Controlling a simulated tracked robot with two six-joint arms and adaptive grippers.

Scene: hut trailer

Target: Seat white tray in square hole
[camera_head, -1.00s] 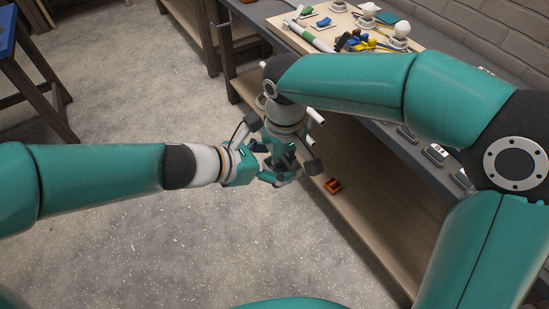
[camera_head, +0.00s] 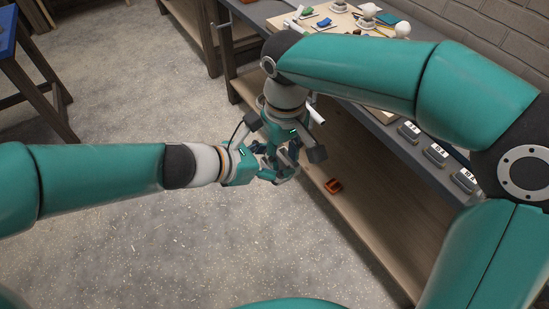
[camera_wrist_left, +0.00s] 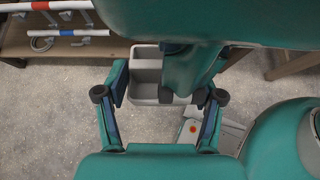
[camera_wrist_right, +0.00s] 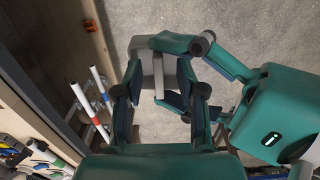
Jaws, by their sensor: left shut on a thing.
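The pale grey-white tray (camera_wrist_left: 145,76) is an open box with compartments, seen between the fingers of my left gripper (camera_wrist_left: 160,97) in the left wrist view. My left gripper is shut on it and holds it above the floor. The tray also shows in the right wrist view (camera_wrist_right: 140,45), partly covered by both grippers' fingers. My right gripper (camera_wrist_right: 160,83) is open, its fingers apart on either side of the tray, with a visible gap. In the head view the two grippers meet in the middle and hide the tray. I cannot make out the square hole.
A workbench (camera_head: 375,120) with tools and small labelled blocks (camera_head: 436,153) runs along the right. An orange block (camera_head: 333,186) lies on its lower shelf (camera_head: 360,215). White tubes with red and blue bands (camera_wrist_left: 68,32) are by the shelf.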

